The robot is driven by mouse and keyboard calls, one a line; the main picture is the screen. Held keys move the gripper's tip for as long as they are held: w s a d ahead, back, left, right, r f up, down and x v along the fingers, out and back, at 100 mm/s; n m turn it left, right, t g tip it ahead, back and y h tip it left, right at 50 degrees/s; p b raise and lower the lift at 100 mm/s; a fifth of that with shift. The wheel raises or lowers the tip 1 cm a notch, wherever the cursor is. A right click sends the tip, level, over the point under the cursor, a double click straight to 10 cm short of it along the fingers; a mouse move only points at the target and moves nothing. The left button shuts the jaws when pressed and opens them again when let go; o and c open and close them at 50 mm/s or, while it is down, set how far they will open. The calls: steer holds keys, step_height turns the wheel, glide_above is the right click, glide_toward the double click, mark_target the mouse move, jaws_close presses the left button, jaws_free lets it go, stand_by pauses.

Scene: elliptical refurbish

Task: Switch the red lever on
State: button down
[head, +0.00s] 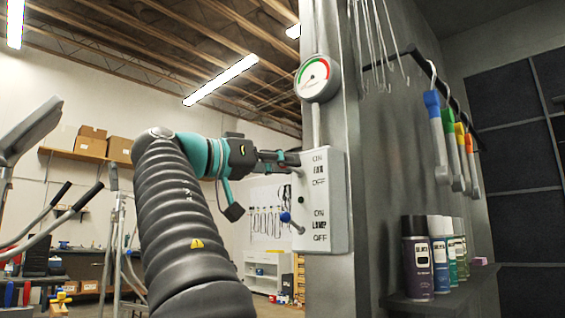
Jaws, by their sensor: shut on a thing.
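A light grey switch box (323,222) is fixed to the side of a grey pillar. It has an upper FAN switch and a lower LAMP switch, each marked ON above and OFF below. The lower lever has a blue knob (285,217) and its shaft slopes down to the right, into the box. My gripper (281,160) reaches in from the left at the FAN switch, level with the upper ON and FAN marks. It is shut on the upper lever. No red shows there; the fingers hide the lever's knob.
A round gauge (313,79) with a pipe sits above the box. Right of the pillar hang metal hooks and coloured-handled tools (438,130). Spray cans (418,262) stand on a shelf below. Left of the box is open air before a distant shelf.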

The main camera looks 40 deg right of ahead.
steer(key=c, duration=1)
jaws_free()
steer(key=a, duration=0.4)
steer(key=w+a, duration=0.1)
steer(key=a, duration=0.3)
steer(key=w+a, duration=0.1)
steer(key=a, duration=0.2)
steer(key=shift+a+f, duration=0.4)
